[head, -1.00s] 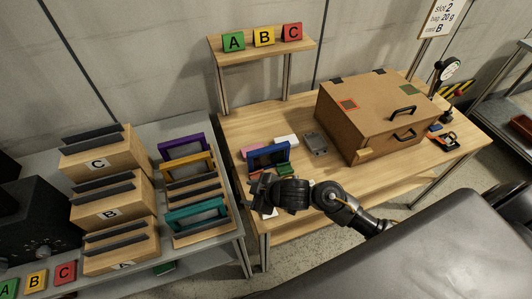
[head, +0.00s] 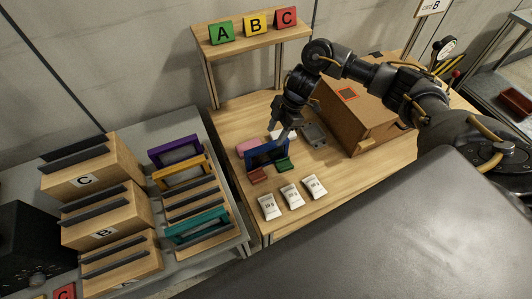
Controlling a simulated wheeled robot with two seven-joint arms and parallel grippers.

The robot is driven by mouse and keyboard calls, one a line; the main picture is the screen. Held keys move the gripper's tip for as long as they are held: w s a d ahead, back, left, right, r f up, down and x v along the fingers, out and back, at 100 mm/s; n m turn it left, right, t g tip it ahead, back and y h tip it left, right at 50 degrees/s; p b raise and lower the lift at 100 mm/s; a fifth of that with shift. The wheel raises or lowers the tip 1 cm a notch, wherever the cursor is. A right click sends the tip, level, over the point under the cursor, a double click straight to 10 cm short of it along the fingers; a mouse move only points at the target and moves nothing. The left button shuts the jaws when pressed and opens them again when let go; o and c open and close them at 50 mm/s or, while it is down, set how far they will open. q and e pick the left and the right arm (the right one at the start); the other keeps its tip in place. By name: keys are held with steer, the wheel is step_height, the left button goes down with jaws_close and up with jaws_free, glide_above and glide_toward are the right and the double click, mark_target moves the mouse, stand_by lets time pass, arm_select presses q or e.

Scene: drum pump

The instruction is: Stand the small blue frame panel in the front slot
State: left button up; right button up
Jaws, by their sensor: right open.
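The small blue frame panel (head: 259,156) stands upright on the wooden table, among small items. My right gripper (head: 281,136) is open, pointing down at the top right of the blue frame; its fingertips are small and dark, so I cannot tell if they touch it. The slotted wooden rack (head: 216,241) stands on the grey bench at left. It holds a purple frame (head: 176,146), a yellow frame (head: 179,172) behind the middle and a teal frame (head: 197,226) near the front. Bare slots show between yellow and teal. My left gripper is out of view.
Three white packets (head: 291,195) lie on the table in front of the blue frame, with red (head: 258,175) and green (head: 284,164) blocks close by. A grey device (head: 313,134) and a brown box (head: 362,124) stand to the right. Stepped slotted boxes (head: 107,235) stand left of the rack.

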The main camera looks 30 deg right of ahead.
mark_target(265, 151)
steer(key=x, duration=0.4)
steer(key=shift+p, duration=0.35)
steer(key=shift+a+f, duration=0.15)
steer(key=shift+f, duration=0.25)
steer(key=shift+a+f+p, duration=0.15)
steer(key=shift+f+p, duration=0.05)
steer(key=shift+p, duration=0.1)
steer(key=x, duration=0.1)
steer(key=p+x, duration=0.1)
steer(key=x, duration=0.1)
steer(key=shift+w+a+f, duration=0.15)
steer(key=shift+w+f, duration=0.1)
steer(key=shift+f, duration=0.05)
steer(key=shift+a+f, duration=0.2)
steer(key=shift+f, duration=0.3)
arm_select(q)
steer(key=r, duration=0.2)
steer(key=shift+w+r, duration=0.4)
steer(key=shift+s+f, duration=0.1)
arm_select(e)
steer(key=shift+f, duration=0.25)
jaws_close()
